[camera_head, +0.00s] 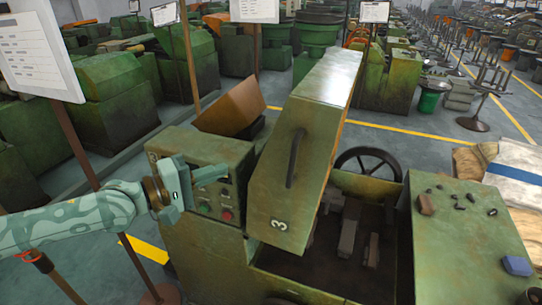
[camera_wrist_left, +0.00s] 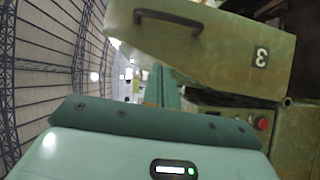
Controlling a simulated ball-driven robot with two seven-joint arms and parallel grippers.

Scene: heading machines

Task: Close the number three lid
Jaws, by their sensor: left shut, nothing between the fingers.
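The number three lid (camera_head: 300,140) is a worn green metal cover, raised and tilted over the machine's open bay. It has a dark bar handle (camera_head: 295,157) and a white "3" near its lower end. In the left wrist view the lid (camera_wrist_left: 215,55) fills the upper right. My left gripper (camera_head: 222,174) is shut and empty, in front of the button panel and left of the lid. It appears apart from the lid. My right gripper is not in view.
A control panel (camera_head: 198,160) with red and green buttons is beside my left gripper. The open bay (camera_head: 330,265) holds metal blocks, with a handwheel (camera_head: 368,166) behind. A green top (camera_head: 450,240) with small parts stands right. A sign post (camera_head: 75,140) is near my left arm.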

